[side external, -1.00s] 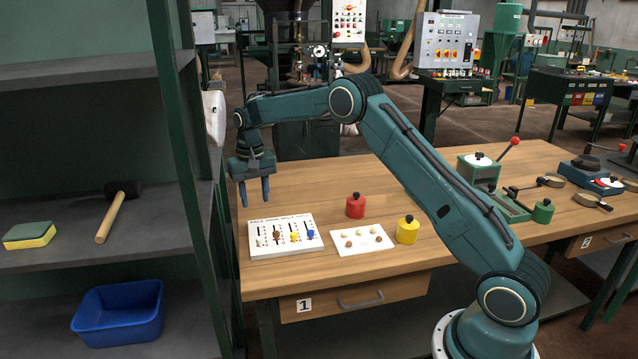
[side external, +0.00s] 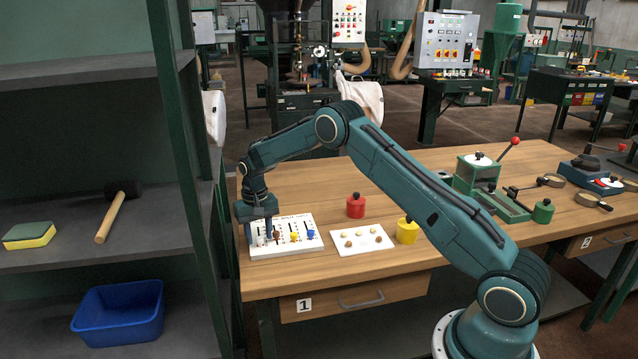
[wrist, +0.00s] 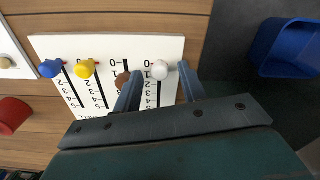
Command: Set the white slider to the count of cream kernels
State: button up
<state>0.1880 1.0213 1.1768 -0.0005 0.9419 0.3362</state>
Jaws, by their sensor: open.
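The white slider board (side external: 285,249) lies at the front left of the table. In the wrist view it shows a white knob (wrist: 160,70), a brown knob (wrist: 122,80), a yellow knob (wrist: 84,69) and a blue knob (wrist: 50,68) on numbered slots. The white knob sits near the low-number end; its exact mark is hard to read. My gripper (wrist: 160,73) is open, pointing down, with one finger on each side of the white knob. I cannot tell whether they touch it. A white card (side external: 362,250) beside the board holds several cream and brown kernels (side external: 348,244).
A red weight (side external: 356,207) stands behind the card and a yellow weight (side external: 407,231) at its right. A green shelf unit with a blue bin (side external: 118,313) stands left of the table. The table's middle is clear.

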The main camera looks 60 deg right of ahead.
jog(key=shift+f, duration=0.1)
grip_shut()
jog(key=shift+w+d, duration=1.9)
jog(key=shift+w, duration=0.05)
grip_release()
